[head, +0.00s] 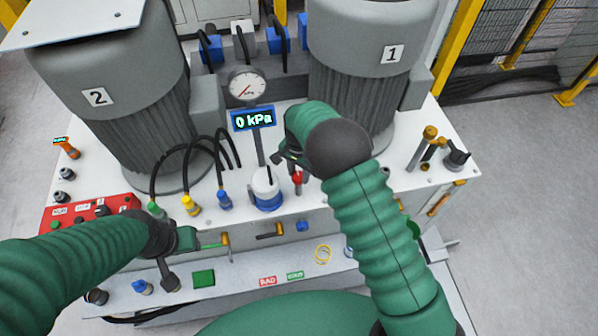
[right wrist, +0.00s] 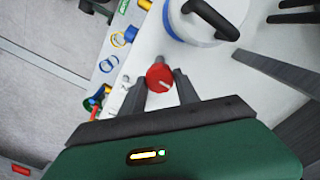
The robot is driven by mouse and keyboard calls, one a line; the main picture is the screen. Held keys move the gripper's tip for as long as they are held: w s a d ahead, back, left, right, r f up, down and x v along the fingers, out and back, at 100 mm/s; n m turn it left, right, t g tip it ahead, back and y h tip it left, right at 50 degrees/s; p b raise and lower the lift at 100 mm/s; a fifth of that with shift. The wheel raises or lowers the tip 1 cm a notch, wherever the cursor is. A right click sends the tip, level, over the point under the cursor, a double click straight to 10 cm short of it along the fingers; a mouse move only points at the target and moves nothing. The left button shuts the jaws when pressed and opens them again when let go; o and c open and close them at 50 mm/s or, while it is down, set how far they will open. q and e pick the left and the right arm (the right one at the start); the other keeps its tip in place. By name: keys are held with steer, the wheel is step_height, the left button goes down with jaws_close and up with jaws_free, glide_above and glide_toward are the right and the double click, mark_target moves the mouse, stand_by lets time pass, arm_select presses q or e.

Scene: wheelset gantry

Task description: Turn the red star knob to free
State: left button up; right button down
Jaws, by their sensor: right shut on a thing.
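The red star knob (head: 297,177) sits on the white deck, right of the white container with a blue base (head: 266,192). My right gripper (right wrist: 160,86) is shut on the red knob, which shows between its two fingertips in the right wrist view (right wrist: 160,76). A pale mark runs across the knob's face. In the head view my right gripper (head: 294,162) reaches down to the knob, partly hidden by my own wrist. My left gripper (head: 188,239) is at the deck's front edge, near a green handle; its fingers are too unclear to read.
A display (head: 253,119) reads 0 kPa below a round gauge (head: 247,86). Two grey motors, marked 2 (head: 97,97) and 1 (head: 391,54), stand behind. Hoses with coloured fittings (head: 190,205) stand left of the container. A lower shelf (head: 245,282) holds small parts and BAD and GOOD labels.

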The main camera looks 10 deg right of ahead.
mark_target(297, 175)
steer(key=shift+a, duration=0.1)
steer(key=c, duration=1.3)
jaws_free()
steer(key=o, duration=0.4)
step_height(297, 175, up, 17)
steer(key=b, duration=0.1)
steer(key=shift+b, duration=0.4)
steer(key=shift+a+f, duration=0.1)
steer(key=s+d+f+n+t, duration=0.1)
steer(key=s+d+f+n, duration=0.1)
steer(key=s, duration=0.5)
steer(key=s+d+f+n, duration=0.2)
steer(key=s+d+n, duration=0.1)
steer(key=s, duration=0.4)
steer(key=s+d+f+n+t, duration=0.1)
steer(key=s+d+f+n, duration=0.1)
steer(key=s, duration=0.6)
steer(key=shift+d+n+t, duration=0.3)
steer(key=shift+d+n, duration=0.45)
steer(key=shift+n, duration=0.35)
